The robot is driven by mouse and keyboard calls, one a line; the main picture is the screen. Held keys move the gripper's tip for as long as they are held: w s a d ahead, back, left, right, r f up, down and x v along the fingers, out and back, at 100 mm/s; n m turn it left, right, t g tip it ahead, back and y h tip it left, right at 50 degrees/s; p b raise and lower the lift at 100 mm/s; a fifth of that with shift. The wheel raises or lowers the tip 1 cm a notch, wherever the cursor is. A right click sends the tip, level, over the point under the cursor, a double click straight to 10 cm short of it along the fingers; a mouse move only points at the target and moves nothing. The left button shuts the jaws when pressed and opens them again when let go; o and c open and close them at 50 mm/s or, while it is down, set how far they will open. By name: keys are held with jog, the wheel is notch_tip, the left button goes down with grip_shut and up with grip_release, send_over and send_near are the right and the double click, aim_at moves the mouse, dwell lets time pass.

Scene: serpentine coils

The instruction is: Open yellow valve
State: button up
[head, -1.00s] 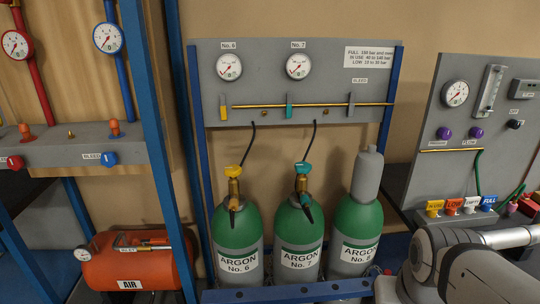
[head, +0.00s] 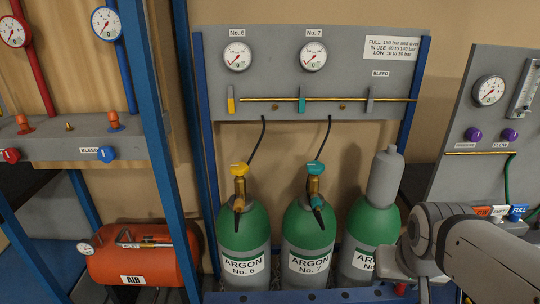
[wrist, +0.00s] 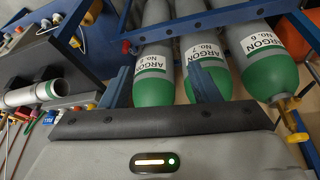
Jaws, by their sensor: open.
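The yellow valve (head: 239,168) is a yellow knob on the brass neck of the green and grey ARGON No. 6 cylinder (head: 243,242), left of the No. 7 cylinder. In the wrist view, the No. 6 cylinder (wrist: 268,70) is at the right, with its brass valve end (wrist: 290,118) near the right edge. A small yellow lever (head: 230,104) also sits on the panel below the No. 6 gauge. My gripper (wrist: 160,78) is open and empty, its two dark fingers apart. The yellow valve lies to the right of both fingers there, clear of them. My arm shows at lower right in the head view.
A teal valve (head: 316,168) tops the No. 7 cylinder (head: 308,235). A capped third cylinder (head: 372,225) stands between it and my arm. A grey gauge panel (head: 300,80) hangs above. A blue post (head: 150,110) and an orange air tank (head: 140,258) are at left.

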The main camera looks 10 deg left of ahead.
jog(key=shift+o, duration=1.4)
jog(key=w+a+f+n+t+b, duration=0.1)
jog(key=w+a+t+b, duration=0.2)
jog(key=w, duration=1)
jog(key=shift+a+f+t+b, duration=0.25)
jog(key=shift+a+t+b, duration=0.15)
jog(key=shift+a+b, duration=0.1)
jog(key=shift+o, duration=0.3)
jog(key=w+a+n+t+y+b, duration=0.2)
jog(key=w+a+t+y+b, duration=0.1)
jog(key=w+a, duration=0.6)
jog(key=shift+w+a+r+t+b, duration=0.25)
jog(key=shift+w+b, duration=0.3)
jog(key=shift+w, duration=0.6)
jog(key=n+y+b, duration=0.6)
jog(key=n+y, duration=0.1)
jog(key=y, duration=0.4)
send_near(236, 163)
jog(key=shift+w+a+f+t, duration=0.25)
jog(key=shift+w+a+f, duration=0.4)
jog(key=shift+a, duration=0.2)
jog(key=x, duration=0.7)
jog(key=shift+w+a+r+p, duration=0.1)
jog(key=shift+w+a+p, duration=0.1)
jog(key=shift+a+p, duration=0.15)
jog(key=c, duration=1)
